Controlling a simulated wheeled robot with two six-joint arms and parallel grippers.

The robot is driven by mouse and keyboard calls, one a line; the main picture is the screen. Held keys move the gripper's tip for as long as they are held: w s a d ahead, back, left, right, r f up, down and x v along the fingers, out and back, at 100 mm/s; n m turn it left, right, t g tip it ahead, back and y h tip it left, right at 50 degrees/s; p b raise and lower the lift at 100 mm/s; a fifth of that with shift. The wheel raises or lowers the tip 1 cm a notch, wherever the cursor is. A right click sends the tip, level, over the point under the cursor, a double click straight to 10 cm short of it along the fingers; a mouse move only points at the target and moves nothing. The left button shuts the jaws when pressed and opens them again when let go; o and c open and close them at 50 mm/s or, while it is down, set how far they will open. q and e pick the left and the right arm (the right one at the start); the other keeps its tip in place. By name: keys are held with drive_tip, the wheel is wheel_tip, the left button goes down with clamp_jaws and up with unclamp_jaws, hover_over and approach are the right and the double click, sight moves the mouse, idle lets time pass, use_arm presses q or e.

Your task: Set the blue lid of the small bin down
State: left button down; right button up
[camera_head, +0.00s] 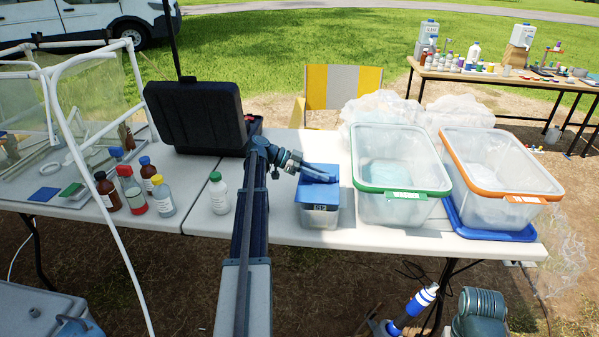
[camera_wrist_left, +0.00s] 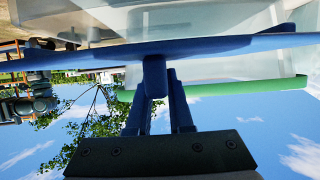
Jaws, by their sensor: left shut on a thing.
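The small clear bin (camera_head: 320,217) stands on the white table, left of the green-rimmed bin. Its blue lid (camera_head: 316,192) is over the bin's top in the head view. My left gripper (camera_head: 318,173) reaches in from the left and is shut on the lid.
A green-rimmed bin (camera_head: 377,188) and an orange-rimmed bin (camera_head: 470,190) stand to the right; a blue lid (camera_head: 490,233) lies under the orange-rimmed one. A white bottle (camera_head: 218,196) and a black case (camera_head: 195,118) are at left.

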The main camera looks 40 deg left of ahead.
idle(0.3)
use_arm(q)
drive_tip(key=shift+w+a+n+t, duration=0.1)
drive_tip(key=shift+a+n+t, duration=0.05)
drive_tip(key=shift+n+t, duration=0.3)
drive_tip(key=n+t+y, duration=0.1)
drive_tip(key=w+a+n+t+y, duration=0.1)
drive_tip(key=n+y, duration=0.1)
drive_tip(key=w+a+n+t+y, duration=0.1)
drive_tip(key=n+t+y, duration=0.1)
drive_tip(key=shift+a, duration=0.25)
drive_tip(key=w+a+n+y, duration=0.1)
drive_tip(key=n+y, duration=0.2)
drive_tip(key=w+a+n+y, duration=0.1)
drive_tip(key=a+n+y, duration=0.1)
drive_tip(key=n+y, duration=0.1)
drive_tip(key=w+a+n+t+y, duration=0.1)
drive_tip(key=w+a+n+y, duration=0.1)
drive_tip(key=n+y, duration=0.1)
drive_tip(key=shift+y, duration=0.4)
drive_tip(key=shift+w+a+n+g+y, duration=0.3)
drive_tip(key=shift+a+n+y, duration=0.05)
drive_tip(key=shift+n+y, duration=0.3)
drive_tip(key=shift+w+a+n+g+y, duration=0.25)
drive_tip(key=shift+a+n+y, duration=0.1)
drive_tip(key=shift+n+y, duration=0.25)
drive_tip(key=shift+w+a+n+y, duration=0.15)
drive_tip(key=shift+n+y, duration=0.15)
drive_tip(key=shift+y, duration=0.25)
drive_tip(key=shift+a, duration=0.1)
